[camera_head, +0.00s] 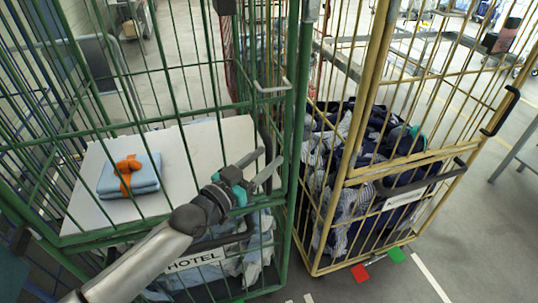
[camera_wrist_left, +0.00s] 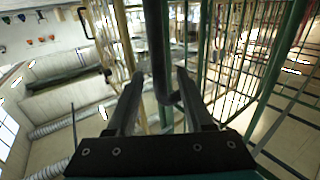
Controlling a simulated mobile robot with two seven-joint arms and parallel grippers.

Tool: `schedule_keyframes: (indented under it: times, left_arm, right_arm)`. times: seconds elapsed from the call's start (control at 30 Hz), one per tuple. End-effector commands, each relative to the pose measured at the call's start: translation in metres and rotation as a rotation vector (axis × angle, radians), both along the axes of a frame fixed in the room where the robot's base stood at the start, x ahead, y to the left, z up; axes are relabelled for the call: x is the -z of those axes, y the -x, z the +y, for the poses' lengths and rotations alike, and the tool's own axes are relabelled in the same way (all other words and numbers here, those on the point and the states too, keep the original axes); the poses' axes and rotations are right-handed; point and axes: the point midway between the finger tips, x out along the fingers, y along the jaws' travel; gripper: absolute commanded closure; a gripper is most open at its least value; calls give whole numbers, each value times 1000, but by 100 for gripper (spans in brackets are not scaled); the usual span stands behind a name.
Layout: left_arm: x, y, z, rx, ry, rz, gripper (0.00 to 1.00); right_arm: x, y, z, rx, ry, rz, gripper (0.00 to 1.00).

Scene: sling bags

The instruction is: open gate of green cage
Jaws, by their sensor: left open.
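The green cage (camera_head: 295,150) stands on the left in the head view, with its barred front towards me. A pale grey loop handle (camera_head: 272,88) sits on its front near the right post. My left gripper (camera_head: 268,167) is open at the front, lower than this handle and close to the right post. In the left wrist view, a dark upright bar (camera_wrist_left: 159,50) shows between the two open fingers of the left gripper (camera_wrist_left: 157,82). I cannot tell if the fingers touch it. My right gripper is not in view.
Inside the green cage, a white board (camera_head: 225,140) carries a folded blue cloth (camera_head: 145,178) with an orange item (camera_head: 127,170). A yellow cage (camera_head: 355,150) full of dark and striped cloth stands close on the right. Grey floor (camera_head: 470,220) is free further right.

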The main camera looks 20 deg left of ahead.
Motion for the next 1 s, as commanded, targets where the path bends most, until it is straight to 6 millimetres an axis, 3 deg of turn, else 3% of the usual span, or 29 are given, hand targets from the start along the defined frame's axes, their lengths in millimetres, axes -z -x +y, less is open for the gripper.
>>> schedule_keyframes:
  times: [0.2, 0.53, 1.0]
  left_arm:
    - [0, -14, -6, 0, 0, 0, 48]
    - [0, -15, -7, 1, 0, 1, 48]
    - [0, -15, -7, 1, 0, 1, 100]
  right_arm:
    - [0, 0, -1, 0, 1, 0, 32]
    - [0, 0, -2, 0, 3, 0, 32]
    - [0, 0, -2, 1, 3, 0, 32]
